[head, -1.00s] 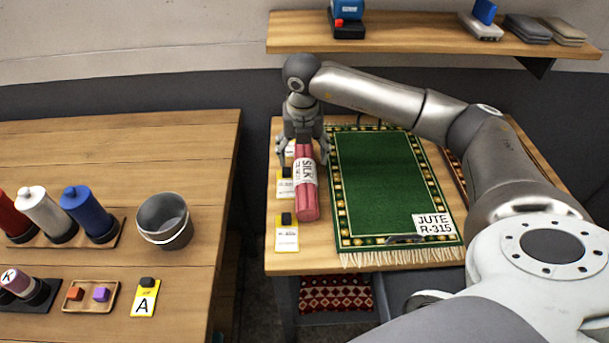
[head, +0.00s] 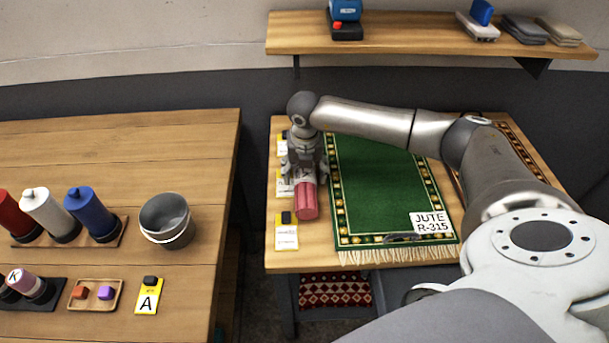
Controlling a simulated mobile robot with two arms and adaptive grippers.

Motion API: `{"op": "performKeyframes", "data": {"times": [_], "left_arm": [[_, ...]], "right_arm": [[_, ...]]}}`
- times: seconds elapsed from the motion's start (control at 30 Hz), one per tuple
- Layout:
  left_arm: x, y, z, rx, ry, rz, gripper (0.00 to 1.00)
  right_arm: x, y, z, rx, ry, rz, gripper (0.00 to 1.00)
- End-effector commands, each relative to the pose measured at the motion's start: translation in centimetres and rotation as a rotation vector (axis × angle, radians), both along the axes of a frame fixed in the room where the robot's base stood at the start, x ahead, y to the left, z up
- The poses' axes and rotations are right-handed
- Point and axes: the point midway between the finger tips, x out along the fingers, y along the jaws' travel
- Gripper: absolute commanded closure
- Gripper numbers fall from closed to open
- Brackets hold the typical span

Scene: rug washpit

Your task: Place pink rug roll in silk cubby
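The pink rug roll (head: 306,205) lies on the right table, left of the green rug, its near end toward me. Its white label, which read SILK a second ago, is now mostly covered. My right gripper (head: 305,180) is down over the far part of the roll, with fingers along its sides. Whether the fingers press on it I cannot tell. My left gripper is not in view. I see no cubby marked silk.
The green rug (head: 378,185) with a JUTE R-315 tag lies beside the roll. Yellow-and-white cards (head: 286,236) lie at the table's left edge. A gap separates the left table (head: 110,150), which holds a bucket (head: 167,220) and spools. A shelf (head: 420,38) hangs behind.

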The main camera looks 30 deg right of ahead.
Motion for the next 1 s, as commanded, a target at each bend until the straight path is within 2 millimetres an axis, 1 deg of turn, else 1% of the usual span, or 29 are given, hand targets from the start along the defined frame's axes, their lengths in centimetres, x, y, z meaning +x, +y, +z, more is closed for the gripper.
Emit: {"op": "performKeyframes", "data": {"times": [0.03, 0.3, 0.37, 0.4, 0.6, 0.73, 0.83, 0.93, 1.0], "left_arm": [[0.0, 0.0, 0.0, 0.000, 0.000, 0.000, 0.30], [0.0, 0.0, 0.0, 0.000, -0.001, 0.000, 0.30], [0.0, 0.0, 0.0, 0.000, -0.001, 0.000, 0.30], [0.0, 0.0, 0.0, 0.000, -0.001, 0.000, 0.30], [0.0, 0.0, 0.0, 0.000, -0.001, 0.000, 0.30], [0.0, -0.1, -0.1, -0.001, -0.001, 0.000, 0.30], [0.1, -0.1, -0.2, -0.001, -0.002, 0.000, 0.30], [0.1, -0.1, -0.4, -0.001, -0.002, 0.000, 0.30], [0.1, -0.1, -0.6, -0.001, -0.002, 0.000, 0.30]], "right_arm": [[0.0, 0.0, 0.0, 0.000, 0.000, 0.000, 0.41], [0.0, 0.0, 0.1, 0.000, 0.000, 0.000, 0.75], [0.1, 0.0, 0.1, 0.000, -0.001, 0.000, 0.81], [0.1, 0.0, 0.1, 0.000, -0.001, -0.001, 0.86], [0.1, 0.0, 0.2, 0.000, -0.002, -0.001, 0.86], [0.1, 0.0, 0.8, 0.000, -0.004, -0.001, 0.86], [0.2, 0.0, 1.8, 0.000, -0.006, -0.001, 0.86], [0.2, 0.0, 3.5, 0.000, -0.007, 0.000, 0.86], [-0.6, 0.7, 4.2, 0.001, -0.004, 0.004, 0.86]]}}
